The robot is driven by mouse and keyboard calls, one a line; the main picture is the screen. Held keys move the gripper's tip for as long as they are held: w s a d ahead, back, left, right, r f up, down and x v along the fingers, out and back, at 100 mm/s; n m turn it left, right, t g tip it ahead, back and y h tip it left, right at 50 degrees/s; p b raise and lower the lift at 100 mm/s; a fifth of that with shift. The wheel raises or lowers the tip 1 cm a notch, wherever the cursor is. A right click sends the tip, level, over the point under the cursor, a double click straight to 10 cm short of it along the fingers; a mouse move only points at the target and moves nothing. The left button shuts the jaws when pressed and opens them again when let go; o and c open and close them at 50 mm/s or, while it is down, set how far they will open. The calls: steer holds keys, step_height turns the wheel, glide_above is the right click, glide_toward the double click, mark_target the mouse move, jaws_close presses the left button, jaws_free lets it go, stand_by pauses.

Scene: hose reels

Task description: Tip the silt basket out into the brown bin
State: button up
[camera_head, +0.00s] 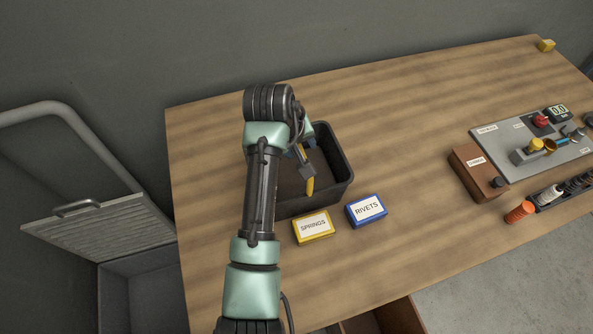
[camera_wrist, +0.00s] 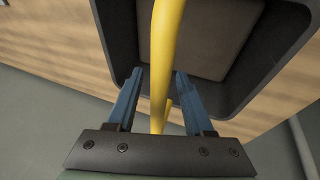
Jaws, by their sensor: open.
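A black, open-topped tub (camera_head: 341,160), which looks like the silt basket, stands on the wooden table with a brown mass inside. A yellow bar (camera_head: 310,187) like a handle shows at it. In the wrist view the tub (camera_wrist: 262,75) lies beyond my fingers, and the yellow bar (camera_wrist: 164,45) runs between them. My gripper (camera_wrist: 160,73) is open, its two blue fingers on either side of the bar with gaps. In the head view my gripper (camera_head: 304,158) is over the tub, and my arm hides its left part. A brown open box (camera_head: 400,316), possibly the brown bin, is partly visible below the table's front edge.
A yellow SPRINGS box (camera_head: 313,227) and a blue RIVETS box (camera_head: 366,210) sit just in front of the tub. A grey panel (camera_head: 540,140) and a brown labelled box (camera_head: 478,172) are at the right. A slatted flap (camera_head: 100,228) hangs at the left. The table's middle is clear.

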jaws_close()
stand_by(1.4)
